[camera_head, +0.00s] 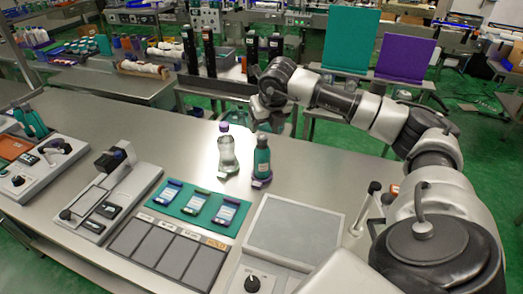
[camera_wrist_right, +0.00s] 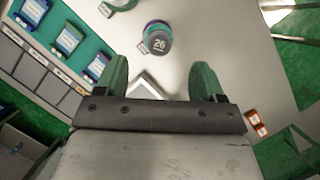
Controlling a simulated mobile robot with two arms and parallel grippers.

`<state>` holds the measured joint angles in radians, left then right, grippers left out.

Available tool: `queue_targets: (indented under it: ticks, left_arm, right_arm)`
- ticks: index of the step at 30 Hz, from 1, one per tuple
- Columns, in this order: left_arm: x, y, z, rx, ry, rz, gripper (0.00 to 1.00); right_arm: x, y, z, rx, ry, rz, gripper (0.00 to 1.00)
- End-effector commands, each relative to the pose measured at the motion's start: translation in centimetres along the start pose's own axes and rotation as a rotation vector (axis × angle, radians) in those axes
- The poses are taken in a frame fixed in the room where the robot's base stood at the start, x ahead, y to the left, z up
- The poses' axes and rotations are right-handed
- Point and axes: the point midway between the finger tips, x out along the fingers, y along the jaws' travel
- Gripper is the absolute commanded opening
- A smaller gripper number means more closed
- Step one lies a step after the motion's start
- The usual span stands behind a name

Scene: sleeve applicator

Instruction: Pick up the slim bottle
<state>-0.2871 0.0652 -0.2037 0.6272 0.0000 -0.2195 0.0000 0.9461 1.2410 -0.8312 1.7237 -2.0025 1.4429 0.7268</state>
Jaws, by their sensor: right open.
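Two bottles stand upright on the steel table in the head view. One is a clear bottle with a purple cap (camera_head: 228,153). Just right of it is a teal bottle with a grey cap (camera_head: 262,160). I cannot tell for sure which is the slim one. My right gripper (camera_head: 272,122) is open and empty, above and just behind the teal bottle. In the right wrist view, a round grey cap marked 26 (camera_wrist_right: 159,44) shows ahead of the open green fingers (camera_wrist_right: 160,80), apart from them. My left gripper is not in view.
A teal mat (camera_head: 185,210) with several labelled packs lies in front of the bottles. Beside it are a grey panel strip (camera_head: 165,247), a flat-topped device (camera_head: 293,232) and a sleeve fixture (camera_head: 105,190). The table behind the clear bottle is bare. Other benches stand behind.

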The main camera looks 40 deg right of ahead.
Motion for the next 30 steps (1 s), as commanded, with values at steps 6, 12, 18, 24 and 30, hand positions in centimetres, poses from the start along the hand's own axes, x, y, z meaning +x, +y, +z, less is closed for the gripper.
queue_targets:
  ticks: [6,12,18,24,30]
  left_arm:
    - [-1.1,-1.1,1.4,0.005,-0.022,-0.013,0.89]
    - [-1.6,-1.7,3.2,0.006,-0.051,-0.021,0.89]
    - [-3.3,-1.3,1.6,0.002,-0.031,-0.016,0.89]
    - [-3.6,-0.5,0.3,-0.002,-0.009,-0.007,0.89]
    - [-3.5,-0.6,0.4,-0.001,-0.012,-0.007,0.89]
  right_arm:
    - [3.4,0.1,0.0,-0.003,0.004,0.001,0.69]
    - [5.0,0.0,-0.1,-0.003,0.003,0.002,0.69]
    - [7.5,-0.5,-0.2,-0.002,0.005,0.001,0.69]
    - [9.8,-0.4,-0.3,-0.003,0.002,0.003,0.69]
    - [10.1,-0.4,-0.3,-0.004,0.001,0.003,0.69]
